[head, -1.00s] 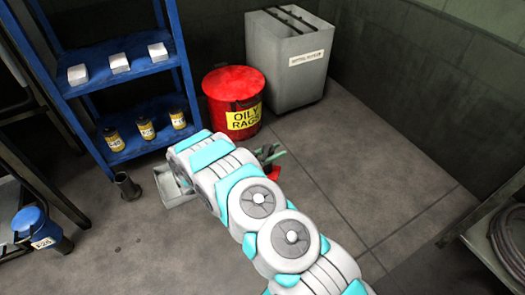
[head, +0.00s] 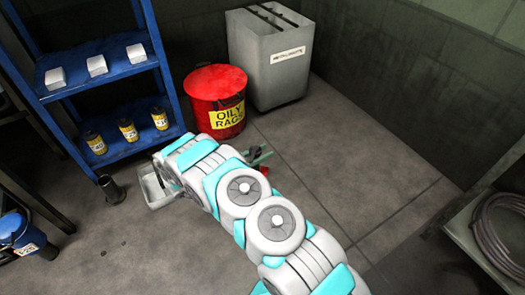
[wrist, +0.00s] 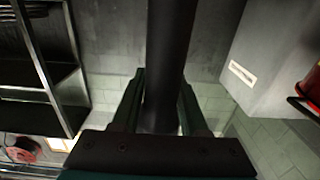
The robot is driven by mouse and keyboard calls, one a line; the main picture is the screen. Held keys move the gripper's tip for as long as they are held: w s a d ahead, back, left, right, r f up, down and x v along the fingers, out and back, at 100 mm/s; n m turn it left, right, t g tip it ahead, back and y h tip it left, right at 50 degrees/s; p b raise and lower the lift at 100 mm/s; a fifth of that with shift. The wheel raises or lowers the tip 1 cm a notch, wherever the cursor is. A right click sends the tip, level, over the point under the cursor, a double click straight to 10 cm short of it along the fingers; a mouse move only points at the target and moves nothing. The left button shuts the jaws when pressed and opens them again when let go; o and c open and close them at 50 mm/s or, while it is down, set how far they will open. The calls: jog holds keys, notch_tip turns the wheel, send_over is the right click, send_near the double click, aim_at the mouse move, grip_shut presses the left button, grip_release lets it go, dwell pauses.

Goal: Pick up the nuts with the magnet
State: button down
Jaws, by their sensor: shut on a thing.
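My gripper (wrist: 160,95) has its two dark green fingers on either side of a thick black rod (wrist: 172,35) in the wrist view, shut on it. The rod looks like the magnet's handle; its far end runs out of the top of the picture. In the head view my arm hides most of the gripper; green finger parts (head: 257,156) and a small red piece show just beyond the arm. A pale shallow tray (head: 151,190) lies on the floor left of my arm, partly covered by it. I cannot make out any nuts.
A small dark cylinder (head: 111,189) stands on the floor left of the tray. A blue shelf (head: 105,77) with boxes and jars, a red oily-rags bin (head: 215,90) and a grey waste bin (head: 277,80) stand behind. The floor at right is mostly clear.

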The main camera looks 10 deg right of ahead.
aim_at(263, 168)
jog(key=shift+f+b, duration=0.9)
jog(key=shift+f, duration=2.4)
jog(key=shift+r, duration=0.1)
notch_tip(263, 168, up, 8)
jog(key=p, duration=0.2)
jog(key=shift+p, duration=0.4)
